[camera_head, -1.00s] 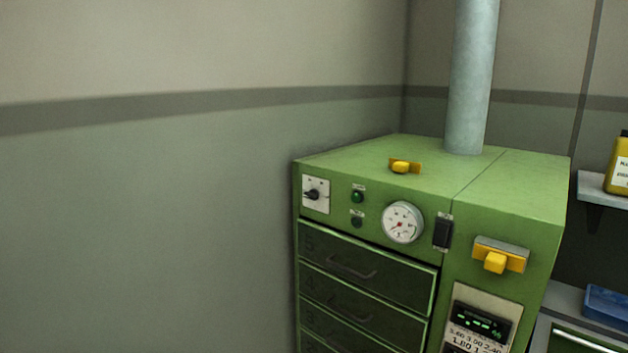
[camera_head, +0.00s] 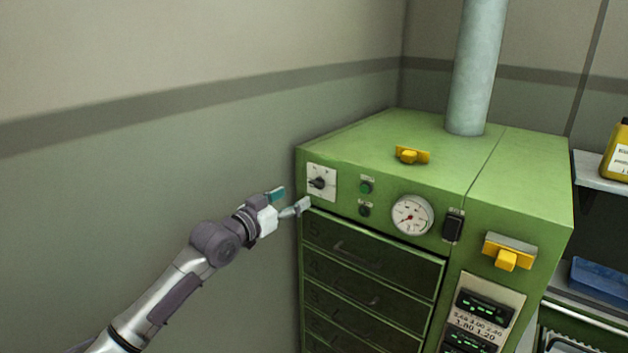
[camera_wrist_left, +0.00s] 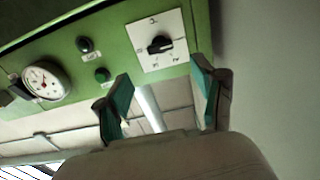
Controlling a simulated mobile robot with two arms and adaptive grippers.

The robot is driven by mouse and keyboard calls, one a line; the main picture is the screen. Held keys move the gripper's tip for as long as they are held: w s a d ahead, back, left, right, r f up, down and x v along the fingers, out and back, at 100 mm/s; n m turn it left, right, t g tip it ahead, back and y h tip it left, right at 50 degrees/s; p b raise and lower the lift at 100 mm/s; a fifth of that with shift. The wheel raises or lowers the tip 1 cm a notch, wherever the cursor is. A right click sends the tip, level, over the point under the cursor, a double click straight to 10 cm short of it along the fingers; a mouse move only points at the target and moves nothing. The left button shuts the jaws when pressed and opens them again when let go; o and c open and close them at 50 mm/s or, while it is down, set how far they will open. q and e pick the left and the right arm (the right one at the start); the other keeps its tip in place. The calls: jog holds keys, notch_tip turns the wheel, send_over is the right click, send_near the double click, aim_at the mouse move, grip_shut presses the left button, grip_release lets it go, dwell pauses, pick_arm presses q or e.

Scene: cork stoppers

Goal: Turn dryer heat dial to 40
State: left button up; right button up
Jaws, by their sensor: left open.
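The heat dial (camera_head: 318,183) is a black knob on a white square plate at the upper left of the green dryer's (camera_head: 440,165) front. In the left wrist view the dial (camera_wrist_left: 159,44) shows just beyond and between my fingertips, with marks around it that are too small to read surely. My left gripper (camera_head: 291,201) is open and empty, in front of and to the left of the dial plate, apart from the knob. In the left wrist view its two teal-padded fingers (camera_wrist_left: 160,88) are spread wide. My right gripper is not in view.
Dark drawers (camera_head: 370,265) with handles lie below. Yellow clamps (camera_head: 508,253) stick out. A wall stands close on the left.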

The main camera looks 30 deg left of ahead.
aim_at(314, 185)
pick_arm(q)
jog(key=w, duration=0.2)
jog(key=w+p, duration=0.1)
jog(key=w, duration=0.2)
jog(key=w+p, duration=0.1)
jog(key=w, duration=0.2)
jog(key=shift+d, duration=0.25)
jog(key=shift+w, duration=0.55)
jog(key=shift+c, duration=0.8)
jog(key=c, duration=1)
jog(key=shift+f, duration=0.1)
